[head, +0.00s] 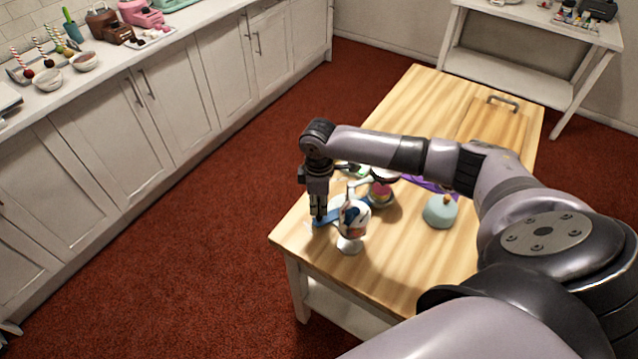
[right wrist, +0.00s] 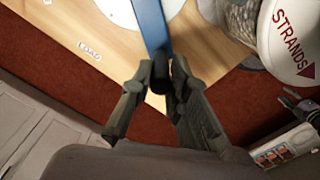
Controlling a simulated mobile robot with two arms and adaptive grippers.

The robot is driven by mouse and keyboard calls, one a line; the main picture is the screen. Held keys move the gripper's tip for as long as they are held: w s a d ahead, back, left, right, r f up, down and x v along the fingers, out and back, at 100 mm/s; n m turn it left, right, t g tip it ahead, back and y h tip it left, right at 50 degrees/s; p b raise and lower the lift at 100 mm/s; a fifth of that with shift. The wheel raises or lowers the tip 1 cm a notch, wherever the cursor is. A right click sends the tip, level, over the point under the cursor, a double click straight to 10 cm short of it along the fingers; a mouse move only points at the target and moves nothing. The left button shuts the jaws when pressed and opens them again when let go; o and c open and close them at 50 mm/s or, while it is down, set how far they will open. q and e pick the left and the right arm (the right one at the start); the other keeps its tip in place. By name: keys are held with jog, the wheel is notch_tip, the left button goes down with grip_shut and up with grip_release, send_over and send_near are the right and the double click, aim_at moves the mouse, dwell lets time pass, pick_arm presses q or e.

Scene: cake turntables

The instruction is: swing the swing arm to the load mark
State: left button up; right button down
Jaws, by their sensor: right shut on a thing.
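The swing arm (head: 328,216) is a flat blue bar at the table's near left corner. It also shows in the right wrist view (right wrist: 149,25), running from the top edge down to a dark knob (right wrist: 160,75). My right gripper (head: 319,218) points down at its outer end. In the right wrist view, the fingers (right wrist: 163,85) are shut on the knob. The load mark (right wrist: 89,51), a white label reading LOAD, lies on the wood left of the bar, apart from it. The bar's far end is cut off there. My left gripper is not seen.
A white container marked STRANDS (right wrist: 293,40) stands close beside the arm, right of it in the wrist view. A pale teal dome (head: 440,211) stands right on the table (head: 410,262). A wooden board (head: 497,128) lies at the back. The table edge is close to my gripper.

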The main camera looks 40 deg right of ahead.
jog(key=shift+f, duration=0.1)
jog(key=shift+w+d+b, duration=0.2)
jog(key=shift+w+b, duration=0.05)
jog(key=shift+w, duration=0.3)
jog(key=shift+w+d+b, duration=0.15)
jog(key=shift+w+b, duration=0.1)
jog(key=shift+w, duration=0.3)
jog(key=shift+w+d, duration=0.1)
jog(key=shift+w, duration=0.2)
jog(key=shift+w+d+b, duration=0.35)
jog(key=shift+w+b, duration=0.05)
jog(key=shift+w, duration=0.05)
jog(key=shift+w+d, duration=0.5)
jog(key=shift+w, duration=0.15)
jog(key=shift+b, duration=0.3)
